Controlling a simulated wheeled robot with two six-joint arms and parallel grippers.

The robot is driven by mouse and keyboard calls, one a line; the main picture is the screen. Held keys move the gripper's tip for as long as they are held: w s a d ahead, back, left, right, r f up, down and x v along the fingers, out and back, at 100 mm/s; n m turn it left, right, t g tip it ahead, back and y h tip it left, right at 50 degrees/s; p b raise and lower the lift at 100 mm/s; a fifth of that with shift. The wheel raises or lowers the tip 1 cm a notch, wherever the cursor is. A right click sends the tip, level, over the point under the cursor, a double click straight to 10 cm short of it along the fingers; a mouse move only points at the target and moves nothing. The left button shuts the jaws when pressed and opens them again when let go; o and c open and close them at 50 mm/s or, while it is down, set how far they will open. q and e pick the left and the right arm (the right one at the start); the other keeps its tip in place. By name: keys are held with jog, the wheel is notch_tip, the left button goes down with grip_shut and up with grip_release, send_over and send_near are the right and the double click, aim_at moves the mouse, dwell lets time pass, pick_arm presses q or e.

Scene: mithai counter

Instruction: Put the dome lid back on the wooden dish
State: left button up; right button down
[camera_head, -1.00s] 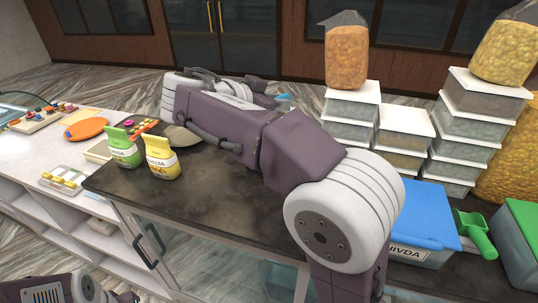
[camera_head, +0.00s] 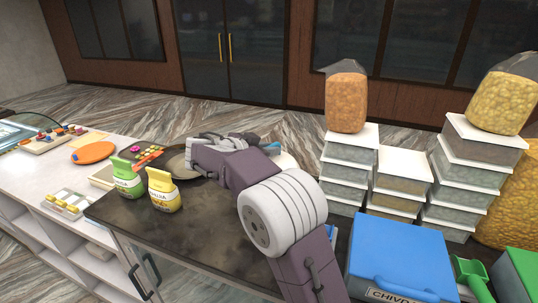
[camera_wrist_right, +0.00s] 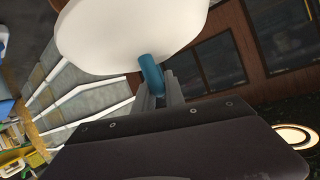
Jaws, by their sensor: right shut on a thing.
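The dome lid (camera_wrist_right: 130,32) is white with a teal knob (camera_wrist_right: 151,72). In the right wrist view my right gripper (camera_wrist_right: 158,85) is shut on that knob, with the lid beyond the fingertips. My left gripper is out of view.
A green pouch (camera_head: 126,180) and a yellow pouch (camera_head: 163,191) stand in front of the dish. Stacked clear boxes (camera_head: 349,150) and a blue-lidded tub (camera_head: 402,250) are on the right. The dark counter's front is clear.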

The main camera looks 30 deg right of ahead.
aim_at(269, 160)
jog(key=shift+w+d+f, duration=0.1)
jog(key=shift+w+f, duration=0.05)
jog(key=shift+w, duration=0.1)
jog(key=f, duration=0.1)
jog(key=f+p, duration=0.1)
jog(key=f, duration=0.1)
jog(key=shift+s+f, duration=0.25)
jog(key=shift+s, duration=0.05)
jog(key=shift+w+f, duration=0.2)
jog(key=shift+f, duration=0.05)
jog(key=shift+s+f+b, duration=0.15)
jog(key=shift+f+b, duration=0.05)
jog(key=shift+b, duration=0.1)
jog(key=shift+f+b, duration=0.25)
jog(key=shift+b, duration=0.25)
jog(key=shift+f, duration=0.1)
jog(key=shift+b, duration=0.35)
